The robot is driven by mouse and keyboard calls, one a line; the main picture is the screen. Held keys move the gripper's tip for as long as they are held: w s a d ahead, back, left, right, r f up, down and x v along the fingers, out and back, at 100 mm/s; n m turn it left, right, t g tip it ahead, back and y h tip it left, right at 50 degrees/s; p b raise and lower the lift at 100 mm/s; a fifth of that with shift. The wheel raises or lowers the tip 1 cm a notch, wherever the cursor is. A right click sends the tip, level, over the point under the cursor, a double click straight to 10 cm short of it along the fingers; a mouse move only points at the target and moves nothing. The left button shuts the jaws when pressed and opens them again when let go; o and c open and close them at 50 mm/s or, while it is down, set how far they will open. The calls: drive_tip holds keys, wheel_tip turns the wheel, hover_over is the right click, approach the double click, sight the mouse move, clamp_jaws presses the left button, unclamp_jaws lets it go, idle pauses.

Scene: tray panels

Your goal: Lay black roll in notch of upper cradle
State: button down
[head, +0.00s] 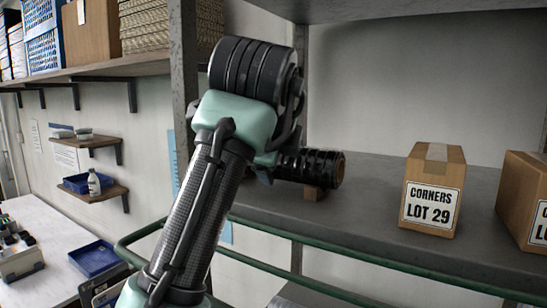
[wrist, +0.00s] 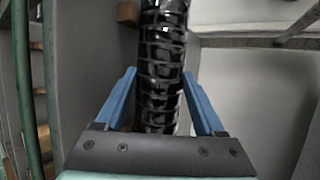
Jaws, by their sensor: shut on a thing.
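The black roll (head: 318,166) is glossy, with a brown end, and lies roughly level over the grey shelf in the head view. It runs lengthwise up the middle of the wrist view (wrist: 162,50). My gripper (wrist: 158,76) is shut on it, with one blue finger on each side. In the head view my arm hides most of the gripper and the roll's left part. A wooden piece (wrist: 128,13) also shows beside the roll. Contact and the notch cannot be made out.
A carton marked "CORNERS LOT 29" (head: 432,195) stands on the shelf to the right, with another carton (head: 526,205) beyond it. A grey upright post (head: 184,70) stands close behind my arm. A green rail (head: 370,262) runs below the shelf's front edge.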

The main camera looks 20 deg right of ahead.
drive_tip(key=shift+s+f+b, duration=0.1)
drive_tip(key=shift+f+b, duration=0.2)
drive_tip(key=shift+f, duration=0.55)
idle(0.6)
unclamp_jaws()
drive_tip(key=shift+f, duration=0.1)
drive_tip(key=shift+s+a+r+b, duration=0.3)
drive_tip(key=shift+s+b, duration=0.15)
drive_tip(key=shift+b, duration=0.5)
drive_tip(key=r+b+v, duration=0.1)
drive_tip(key=b+v, duration=0.3)
drive_tip(key=v, duration=0.8)
drive_tip(key=shift+r, duration=0.2)
drive_tip(key=shift+d, duration=0.1)
